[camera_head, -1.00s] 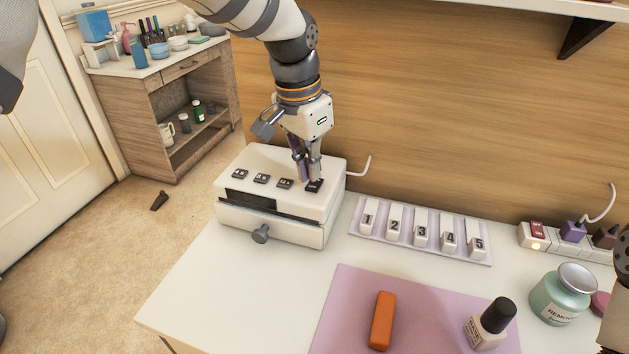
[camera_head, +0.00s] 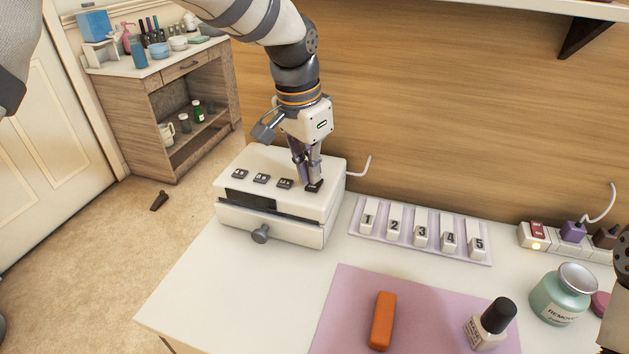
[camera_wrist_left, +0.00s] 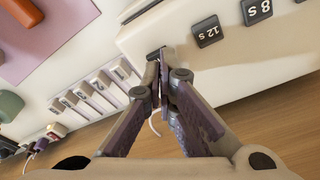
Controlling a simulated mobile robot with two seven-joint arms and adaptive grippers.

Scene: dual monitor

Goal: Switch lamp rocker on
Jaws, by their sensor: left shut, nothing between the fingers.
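The white lamp box (camera_head: 285,215) stands at the left end of the white table, with a row of dark buttons on its top. The black rocker (camera_head: 315,187) is the rightmost in the row. My left gripper (camera_head: 310,183) points down, shut and empty, with its fingertips at the rocker and seemingly touching it. In the left wrist view the shut fingertips (camera_wrist_left: 160,62) cover part of the rocker (camera_wrist_left: 154,53). Whether the rocker is on cannot be told. My right gripper is not in view.
A strip of numbered blocks (camera_head: 420,236) lies right of the lamp. A power strip (camera_head: 536,243) with plugs is at the back right. An orange block (camera_head: 382,320) and a polish bottle (camera_head: 490,325) are on the pink mat (camera_head: 345,305); a remover jar (camera_head: 562,297) stands beside it.

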